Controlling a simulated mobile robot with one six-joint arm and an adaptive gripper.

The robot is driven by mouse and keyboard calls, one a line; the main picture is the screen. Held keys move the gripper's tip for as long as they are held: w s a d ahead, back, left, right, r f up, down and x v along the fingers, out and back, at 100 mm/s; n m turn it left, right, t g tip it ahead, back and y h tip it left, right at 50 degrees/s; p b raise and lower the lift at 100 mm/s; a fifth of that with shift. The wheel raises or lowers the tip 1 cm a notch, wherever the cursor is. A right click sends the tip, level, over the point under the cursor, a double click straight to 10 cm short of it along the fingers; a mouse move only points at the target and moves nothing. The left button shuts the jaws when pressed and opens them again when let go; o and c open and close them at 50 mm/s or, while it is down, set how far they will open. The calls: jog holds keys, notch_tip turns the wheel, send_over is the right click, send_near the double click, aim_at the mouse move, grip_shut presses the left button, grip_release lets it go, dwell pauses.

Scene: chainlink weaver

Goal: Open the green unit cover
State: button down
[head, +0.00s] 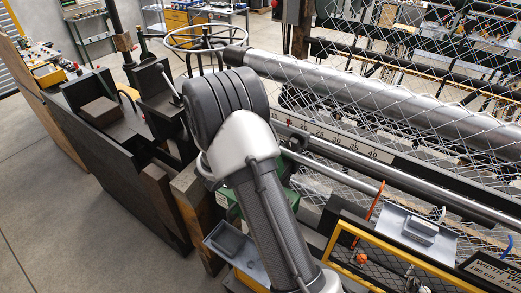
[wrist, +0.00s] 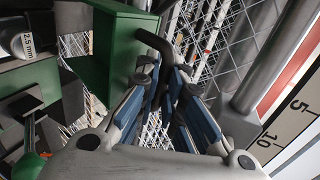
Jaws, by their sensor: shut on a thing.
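The green unit cover (wrist: 112,50) is a boxy green piece at the upper left of the wrist view. A dark bent bar handle (wrist: 158,42) stands out at its right side. My gripper (wrist: 165,76) is shut on this handle, with its blue-padded fingers on either side of the bar. The part of the handle between the fingers is largely hidden. In the head view my own arm hides the gripper and most of the cover; only small green patches show beside the arm, and I cannot tell how far the cover is open.
A ruler scale (wrist: 285,125) and a steel roller (wrist: 262,65) lie close on the right in the wrist view. Chain-link mesh (head: 440,110) spans the machine. A grey tray (head: 235,245) and a yellow-framed mesh guard (head: 375,262) sit near the front.

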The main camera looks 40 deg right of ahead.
jog(key=shift+d+r, duration=0.1)
jog(key=shift+r, duration=0.05)
jog(key=c, duration=1.7)
grip_release()
jog(key=shift+s, duration=0.1)
